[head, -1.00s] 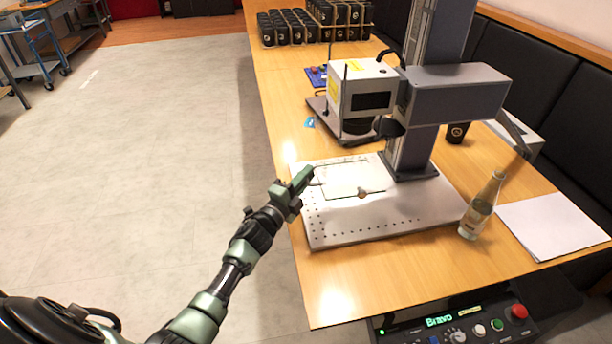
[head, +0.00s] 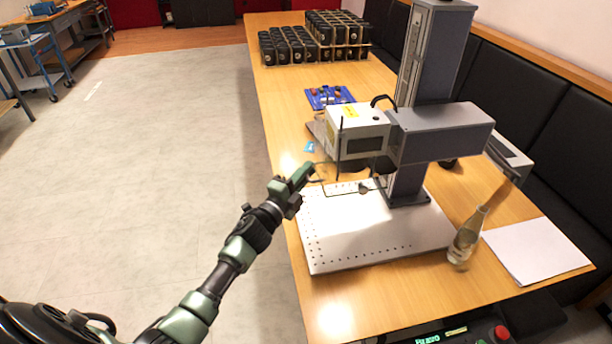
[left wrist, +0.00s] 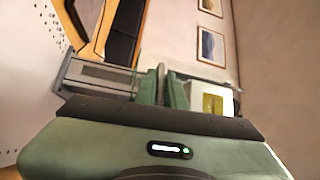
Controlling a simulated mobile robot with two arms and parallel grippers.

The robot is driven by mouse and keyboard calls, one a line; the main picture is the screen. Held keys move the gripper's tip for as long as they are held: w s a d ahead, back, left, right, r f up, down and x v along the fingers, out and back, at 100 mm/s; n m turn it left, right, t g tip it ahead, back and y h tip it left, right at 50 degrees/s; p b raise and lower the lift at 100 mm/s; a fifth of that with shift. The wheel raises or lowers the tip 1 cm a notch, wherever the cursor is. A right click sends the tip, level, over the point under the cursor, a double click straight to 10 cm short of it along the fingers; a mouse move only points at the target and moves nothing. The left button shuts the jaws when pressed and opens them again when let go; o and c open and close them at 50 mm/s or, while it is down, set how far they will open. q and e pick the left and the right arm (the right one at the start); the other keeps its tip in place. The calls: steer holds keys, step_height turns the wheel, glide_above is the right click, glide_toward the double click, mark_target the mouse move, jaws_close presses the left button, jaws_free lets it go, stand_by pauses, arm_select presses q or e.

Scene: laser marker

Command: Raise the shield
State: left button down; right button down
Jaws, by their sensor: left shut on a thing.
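The shield (head: 363,188) shows in the head view as a thin dark outline with a small round knob, in front of the laser marker's head (head: 358,135). Its lower edge hangs above the perforated white base plate (head: 375,240). My left gripper (head: 305,174) is shut on the shield's left side, above the plate's left edge. In the left wrist view the green fingers (left wrist: 162,85) are close together, and what lies between them is hard to make out. My right gripper is not in view.
A glass bottle (head: 466,238) stands right of the plate, next to white paper (head: 538,250). The grey column (head: 430,60) rises behind the plate. Black cups (head: 315,38) and a blue tray (head: 330,96) sit farther back. The floor on the left is clear.

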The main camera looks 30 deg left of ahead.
arm_select(q)
steer(key=shift+r, duration=0.45)
steer(key=c, duration=1.5)
jaws_free()
steer(key=shift+f, duration=0.15)
steer(key=shift+s, duration=0.1)
steer(key=s, duration=0.2)
steer(key=s+b, duration=0.1)
steer(key=s, duration=0.2)
steer(key=s+a+f, duration=0.1)
steer(key=s, duration=0.1)
steer(key=shift+s+b, duration=0.25)
steer(key=shift+b, duration=0.1)
